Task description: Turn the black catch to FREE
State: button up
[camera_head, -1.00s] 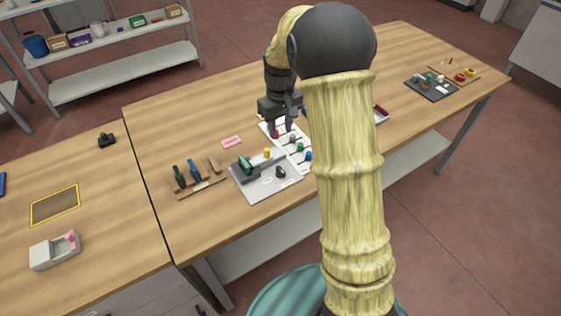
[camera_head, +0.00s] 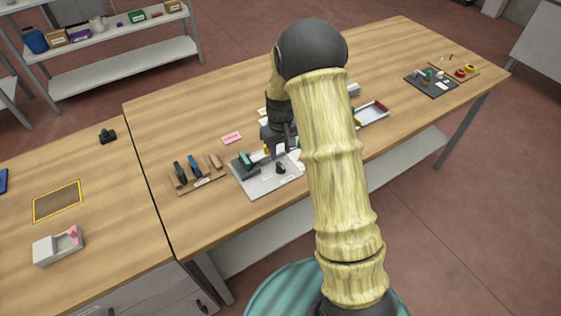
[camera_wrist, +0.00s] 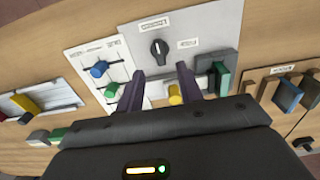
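The black catch (camera_wrist: 159,47) is a small round knob with a pale mark, on a light grey plate (camera_wrist: 205,25). It also shows in the head view (camera_head: 281,168), near the front of the plate. Two small labels sit by it, too small to read. My gripper (camera_wrist: 160,70) is open, its two purple fingers apart, with nothing held between them. The fingertips are over the plate, short of the catch in the wrist view. In the head view my gripper (camera_head: 278,150) is just behind the catch.
A yellow knob (camera_wrist: 174,94) shows between my fingers, near the right one. A teal-green block (camera_wrist: 218,75) stands on the same plate. A white panel (camera_wrist: 95,52) with blue and green knobs lies beside it. A wooden rack (camera_head: 200,181) of handled tools stands left in the head view.

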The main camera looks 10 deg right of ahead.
aim_at(281, 165)
notch_tip(281, 165, down, 7)
jog(key=shift+r+p, duration=0.15)
jog(key=shift+p, duration=0.25)
jog(key=shift+c, duration=0.3)
grip_shut()
